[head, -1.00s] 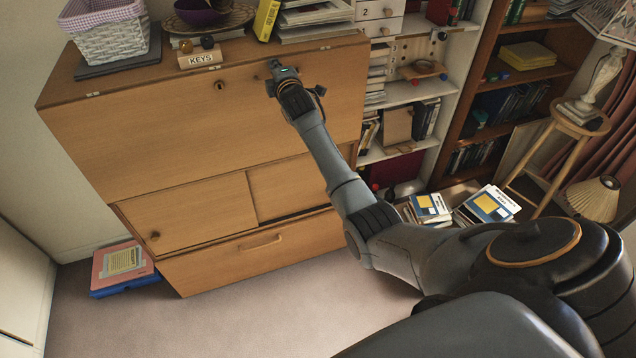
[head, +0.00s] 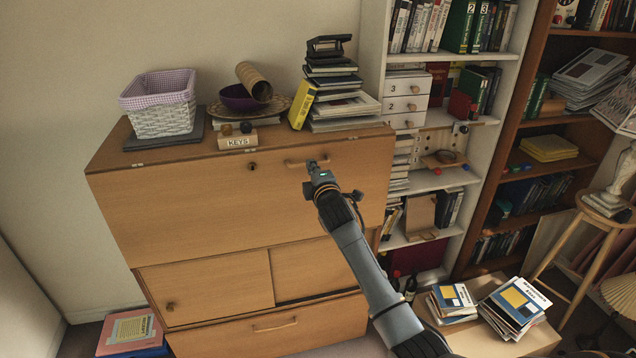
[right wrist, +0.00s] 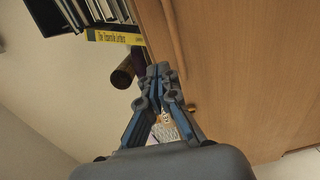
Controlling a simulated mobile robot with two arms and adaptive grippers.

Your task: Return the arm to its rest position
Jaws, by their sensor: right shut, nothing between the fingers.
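My right gripper (head: 314,168) is in front of the upper panel of the wooden bureau (head: 200,205), just below its upper handle (head: 308,160). In the right wrist view my right gripper (right wrist: 158,72) has its fingertips together with nothing between them. The bureau's front (right wrist: 240,70) fills the right of that view, with the long handle (right wrist: 172,35) beyond the fingertips. The upper panel is closed. My right arm reaches in from the lower right of the head view. My left gripper is in neither current view.
On the bureau stand a white basket (head: 163,115), a purple bowl (head: 243,98), a KEYS block (head: 238,141), a yellow book (head: 302,105) and stacked papers. Shelves (head: 450,180) stand to the right. A low table (head: 525,342) with books and a stool (head: 590,225) are at lower right.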

